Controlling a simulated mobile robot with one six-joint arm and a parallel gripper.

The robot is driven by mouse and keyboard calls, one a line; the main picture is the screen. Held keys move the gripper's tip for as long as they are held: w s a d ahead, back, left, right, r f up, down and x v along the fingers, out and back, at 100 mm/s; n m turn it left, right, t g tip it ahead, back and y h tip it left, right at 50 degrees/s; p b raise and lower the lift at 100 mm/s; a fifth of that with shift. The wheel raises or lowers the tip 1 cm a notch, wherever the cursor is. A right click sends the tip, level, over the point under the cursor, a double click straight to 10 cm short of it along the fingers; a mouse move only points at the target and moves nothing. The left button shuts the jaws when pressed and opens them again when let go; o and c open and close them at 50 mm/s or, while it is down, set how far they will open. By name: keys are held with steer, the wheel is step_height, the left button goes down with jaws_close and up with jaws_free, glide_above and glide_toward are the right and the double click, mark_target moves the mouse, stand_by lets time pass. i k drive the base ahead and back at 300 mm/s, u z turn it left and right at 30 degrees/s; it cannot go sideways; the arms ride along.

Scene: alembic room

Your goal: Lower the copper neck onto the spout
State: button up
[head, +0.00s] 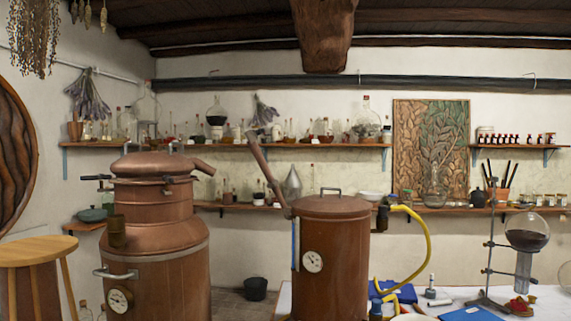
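The copper neck (266,175) is a straight brown pipe. Its lower end meets the upper left side of the copper condenser drum (335,262). It slants up and to the left, its free end in the air. The spout (203,167) is a short copper stub on the right of the lid of the large copper still (155,245). It points right and slightly down. The neck's free end is above and to the right of the spout, with a clear gap between them in the picture. My gripper does not show in this view.
A yellow hose (427,245) runs from the drum's right side. A stand with a flask (527,232) and a blue book (470,314) are at the right. A wooden stool (38,250) stands at the left. A dark bucket (255,288) sits between still and drum.

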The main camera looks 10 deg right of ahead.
mark_target(252, 137)
steer(key=z, duration=0.05)
steer(key=k, duration=0.5)
steer(key=u, duration=0.3)
steer(key=i, duration=0.9)
steer(key=u, duration=0.85)
